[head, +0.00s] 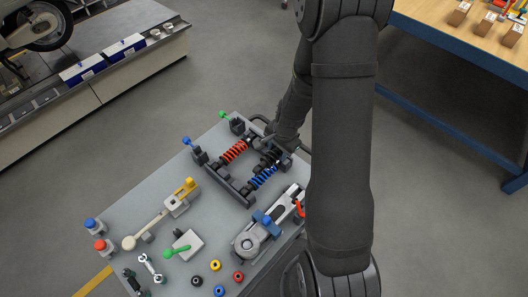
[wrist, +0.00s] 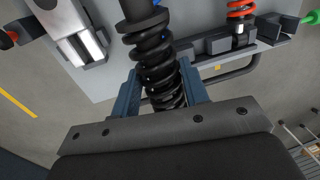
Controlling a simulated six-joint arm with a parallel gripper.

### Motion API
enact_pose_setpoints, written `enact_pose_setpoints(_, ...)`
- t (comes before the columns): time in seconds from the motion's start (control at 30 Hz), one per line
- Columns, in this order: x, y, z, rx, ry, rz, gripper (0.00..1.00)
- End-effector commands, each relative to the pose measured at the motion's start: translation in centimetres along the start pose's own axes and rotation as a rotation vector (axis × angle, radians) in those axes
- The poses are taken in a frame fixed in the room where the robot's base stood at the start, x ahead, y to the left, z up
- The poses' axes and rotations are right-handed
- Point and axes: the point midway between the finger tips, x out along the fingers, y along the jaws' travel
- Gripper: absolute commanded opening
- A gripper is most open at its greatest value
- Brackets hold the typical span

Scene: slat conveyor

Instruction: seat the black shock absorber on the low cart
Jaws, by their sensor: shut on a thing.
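The black shock absorber (wrist: 152,50), a rod with a black coil spring, runs up the middle of the wrist view. My gripper (wrist: 160,88) is shut on it, one blue-grey finger on each side of the spring. Its far end leaves the top of the picture. In the head view a dark part of it (head: 268,159) shows between the red and blue shock absorbers, over the rack (head: 236,193) on the low cart (head: 131,205). My arm hides much of this area. I cannot tell whether its ends touch the rack.
A red-spring shock absorber (head: 234,151) and a blue-spring one (head: 262,177) lie across the rack on either side. Green (head: 223,115) and blue (head: 187,141) handled clamps stand at its left. A grey fixture (head: 252,239) stands near. A wooden-topped bench (head: 430,25) is at the upper right.

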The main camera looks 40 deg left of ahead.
Motion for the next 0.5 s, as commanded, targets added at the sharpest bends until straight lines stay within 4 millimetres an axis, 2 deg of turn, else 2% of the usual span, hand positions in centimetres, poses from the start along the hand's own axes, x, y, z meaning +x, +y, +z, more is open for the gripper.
enact_pose_setpoints(0.1,-0.7,0.6,-0.5,-0.008,0.0,-0.001,0.02)
enact_pose_setpoints(0.23,-0.8,0.1,-0.8,-0.078,-0.011,-0.001,0.02)
enact_pose_setpoints(0.37,-0.4,-1.4,-0.8,-0.239,-0.037,-0.001,0.02)
enact_pose_setpoints(0.5,0.1,-3.8,-0.8,-0.489,-0.077,-0.001,0.02)
